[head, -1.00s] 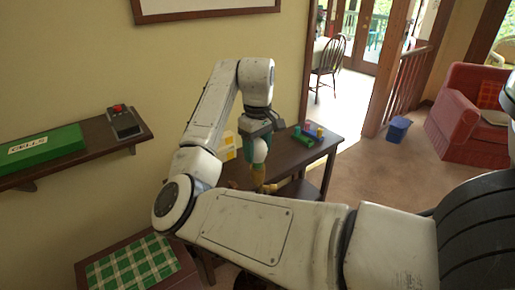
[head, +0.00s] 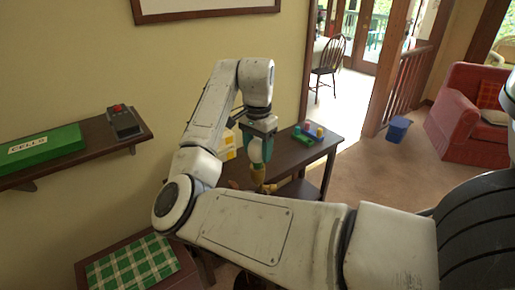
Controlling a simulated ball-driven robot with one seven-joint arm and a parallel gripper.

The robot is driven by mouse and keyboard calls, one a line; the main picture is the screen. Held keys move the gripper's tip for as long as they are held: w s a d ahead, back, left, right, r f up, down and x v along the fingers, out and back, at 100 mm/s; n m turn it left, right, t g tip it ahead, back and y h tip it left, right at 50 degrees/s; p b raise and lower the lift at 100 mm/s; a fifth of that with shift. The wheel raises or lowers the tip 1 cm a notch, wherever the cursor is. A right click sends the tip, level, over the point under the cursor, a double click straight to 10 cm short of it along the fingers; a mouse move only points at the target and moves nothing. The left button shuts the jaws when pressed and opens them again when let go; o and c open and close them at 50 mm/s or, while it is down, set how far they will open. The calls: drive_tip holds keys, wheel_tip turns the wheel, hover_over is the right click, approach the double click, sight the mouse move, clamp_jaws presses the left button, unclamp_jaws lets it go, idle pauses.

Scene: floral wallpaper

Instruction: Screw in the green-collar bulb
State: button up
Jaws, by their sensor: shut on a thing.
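My gripper (head: 258,152) points down over the dark wooden table at the middle of the head view. Its greenish fingers are shut on a pale bulb (head: 258,155), of which only a little shows between them. The bulb's green collar cannot be told apart from the fingers at this size. An orange-brown lamp part (head: 258,174) stands right below the gripper, in line with the bulb. Whether the bulb touches it or sits in it I cannot tell. My arm hides the lamp's lower part.
A green tray (head: 318,139) with several small coloured pieces lies on the dark table (head: 345,128). Yellow-and-white boxes (head: 226,143) stand behind my arm near the wall. A shelf (head: 75,157) at left bears a green box (head: 42,150) and a red-button device (head: 124,123).

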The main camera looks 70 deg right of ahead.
drive_tip(key=m, duration=0.2)
drive_tip(key=shift+m, duration=0.4)
drive_tip(key=o, duration=1.4)
drive_tip(key=shift+c, duration=0.2)
